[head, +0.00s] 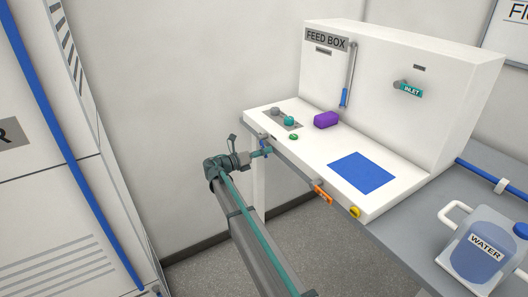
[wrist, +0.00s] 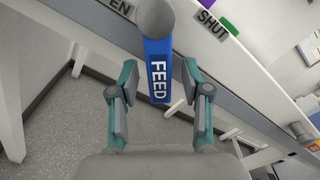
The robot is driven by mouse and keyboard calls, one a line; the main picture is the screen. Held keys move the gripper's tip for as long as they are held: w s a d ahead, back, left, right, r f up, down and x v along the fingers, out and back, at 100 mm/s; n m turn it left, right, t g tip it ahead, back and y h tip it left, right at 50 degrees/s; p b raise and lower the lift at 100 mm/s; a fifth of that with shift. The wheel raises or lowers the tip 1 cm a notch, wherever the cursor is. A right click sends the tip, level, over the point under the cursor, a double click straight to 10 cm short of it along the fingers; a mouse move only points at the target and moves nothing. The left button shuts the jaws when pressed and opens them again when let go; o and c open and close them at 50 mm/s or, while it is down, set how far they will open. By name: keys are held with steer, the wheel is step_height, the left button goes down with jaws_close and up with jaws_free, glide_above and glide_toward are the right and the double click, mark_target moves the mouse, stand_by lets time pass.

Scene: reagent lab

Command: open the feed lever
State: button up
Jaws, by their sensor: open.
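The feed lever (wrist: 158,75) is a blue handle with the word FEED, hanging from a round grey pivot (wrist: 156,18) in the wrist view. Its pivot lies between a partly cut-off label ending in EN (wrist: 120,7) at left and the SHUT label (wrist: 212,25) at right. My gripper (wrist: 160,88) is open, one finger on each side of the lever, with visible gaps. In the head view my gripper (head: 262,152) is at the front left edge of the white feed box (head: 400,65), where the lever is small and partly hidden.
The box's ledge carries a purple block (head: 326,119), grey and teal knobs (head: 289,120) and a blue pad (head: 362,172). A WATER jug (head: 484,247) stands at right. Open floor lies below.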

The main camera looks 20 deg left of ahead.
steer(key=shift+c, duration=0.3)
jaws_close()
steer(key=shift+w+d+f, duration=0.1)
steer(key=shift+w+d, duration=0.05)
steer(key=shift+w, duration=0.05)
